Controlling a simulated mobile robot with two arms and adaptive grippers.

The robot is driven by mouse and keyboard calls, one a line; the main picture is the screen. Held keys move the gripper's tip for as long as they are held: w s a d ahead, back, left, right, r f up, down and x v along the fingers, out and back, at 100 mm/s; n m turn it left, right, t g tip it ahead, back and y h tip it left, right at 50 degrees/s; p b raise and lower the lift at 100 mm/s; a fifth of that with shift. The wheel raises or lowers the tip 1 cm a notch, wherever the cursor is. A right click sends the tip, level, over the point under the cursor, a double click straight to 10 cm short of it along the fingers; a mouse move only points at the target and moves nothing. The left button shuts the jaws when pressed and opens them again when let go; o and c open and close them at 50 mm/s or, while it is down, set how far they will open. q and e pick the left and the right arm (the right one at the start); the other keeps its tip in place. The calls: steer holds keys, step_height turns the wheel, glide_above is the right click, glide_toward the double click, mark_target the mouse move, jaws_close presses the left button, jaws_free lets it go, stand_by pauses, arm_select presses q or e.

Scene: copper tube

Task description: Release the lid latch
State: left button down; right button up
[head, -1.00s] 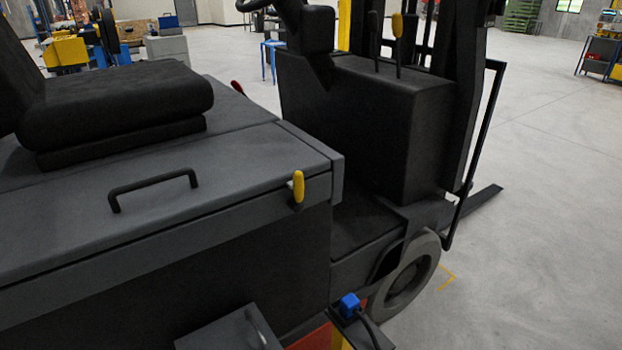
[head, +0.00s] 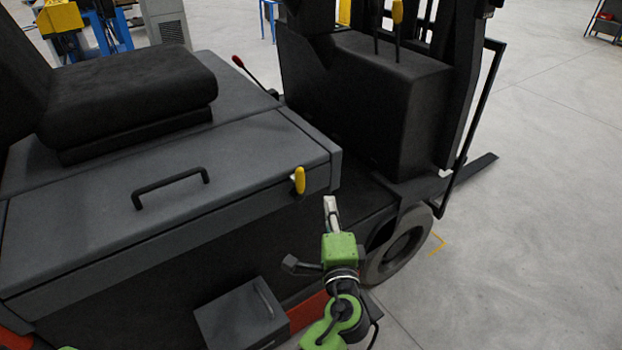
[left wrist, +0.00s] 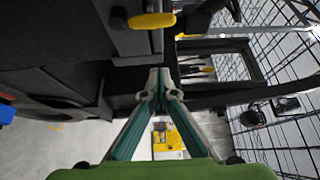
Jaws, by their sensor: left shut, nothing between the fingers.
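The yellow lid latch (head: 299,180) stands upright at the front edge of the grey lid (head: 240,150), near its right end. The lid lies closed and carries a black handle (head: 170,188). My left gripper (head: 330,203) is just right of the latch and a little lower in the head view, apart from it. In the left wrist view the latch (left wrist: 152,20) is at the top, beyond the fingertips. The left gripper (left wrist: 158,82) is shut and empty, its fingertips together. My right gripper does not show.
A black seat (head: 130,95) rests behind the lid. A grey box-like step (head: 240,315) juts out below, left of my arm. The black cowl (head: 360,95) and a wheel (head: 395,250) are to the right. Open floor (head: 540,230) lies further right.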

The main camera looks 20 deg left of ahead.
mark_target(300, 180)
arm_select(q)
steer(key=shift+f, duration=0.1)
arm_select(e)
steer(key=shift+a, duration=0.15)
arm_select(q)
steer(key=w+a+p, duration=0.2)
steer(key=w+a, duration=0.4)
steer(key=shift+w+a, duration=0.35)
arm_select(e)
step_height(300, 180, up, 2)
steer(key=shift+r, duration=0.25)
arm_select(q)
steer(key=shift+w, duration=0.1)
steer(key=shift+f, duration=0.1)
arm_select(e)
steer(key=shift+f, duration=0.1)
